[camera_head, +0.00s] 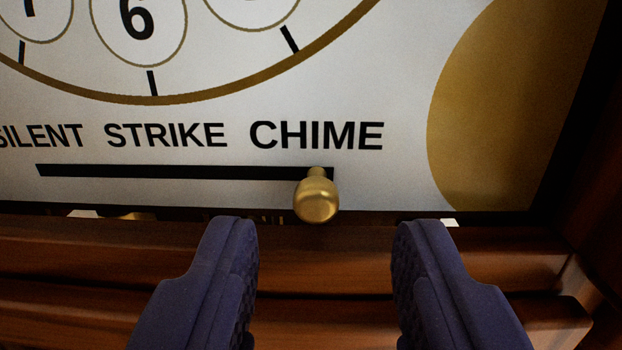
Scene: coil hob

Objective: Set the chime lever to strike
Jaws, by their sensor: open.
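The chime lever (316,199) is a small brass knob at the right end of a black horizontal slot (170,171) in the white clock dial. It stands under the word CHIME (316,135). The word STRIKE (166,135) is printed above the middle of the slot, and SILENT (40,135) above its left part. My gripper (324,225) shows as two dark blue fingers, open and empty, one on either side of the knob. The fingertips sit just below the knob in the picture, apart from it.
Wooden mouldings (320,255) of the clock case run across below the dial, behind my fingers. A brass corner ornament (490,110) lies at the right of the dial, beside the dark case edge. The dial face left of the knob is clear.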

